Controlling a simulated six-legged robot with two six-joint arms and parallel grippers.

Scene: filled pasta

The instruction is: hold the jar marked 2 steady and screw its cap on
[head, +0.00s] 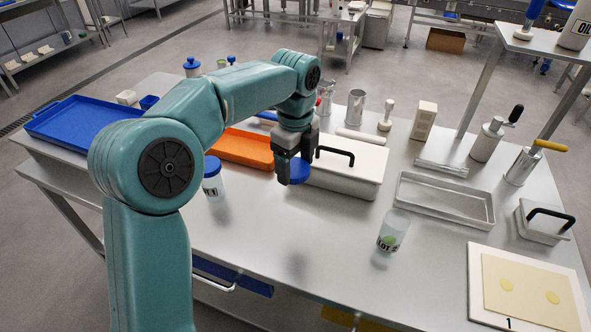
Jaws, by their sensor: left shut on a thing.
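My left gripper (292,173) is shut on a blue cap (298,172) and holds it above the steel table, in front of the white lidded box. An open clear jar (393,231) stands upright on the table to the right of and nearer than the gripper, apart from it. It has something green inside and a dark label that seems to read "LOT"; I cannot make out its number for sure. Another jar (212,188) with a blue cap on it and a label that seems to show 1 stands left of the gripper. My right gripper is not in view.
A white box with a black handle (345,180) stands just behind the cap. An empty steel tray (445,205) lies behind the open jar, and a board with pasta sheet (477,300) lies front right. The table (330,270) between gripper and front edge is clear.

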